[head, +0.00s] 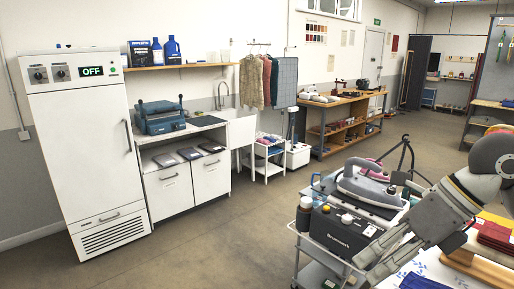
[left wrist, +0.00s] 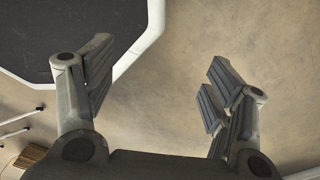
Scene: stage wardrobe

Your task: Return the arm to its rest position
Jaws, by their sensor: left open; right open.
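My right arm (head: 470,190) comes in from the right edge of the head view and reaches down to the left. Its gripper (head: 370,262) is open, with its grey fingers over the near edge of the trolley and the white table; nothing shows between them. My left gripper (left wrist: 158,80) shows only in the left wrist view. Its two fingers are wide apart and empty, with bare floor behind the gap. The left arm is not in the head view.
A trolley (head: 308,236) carries a grey steam iron (head: 368,188), a dark box and bottles close to my right gripper. A white table with folded red cloth (head: 495,236) lies under the right arm. A white cabinet (head: 85,150) stands left. The middle floor (head: 225,225) is clear.

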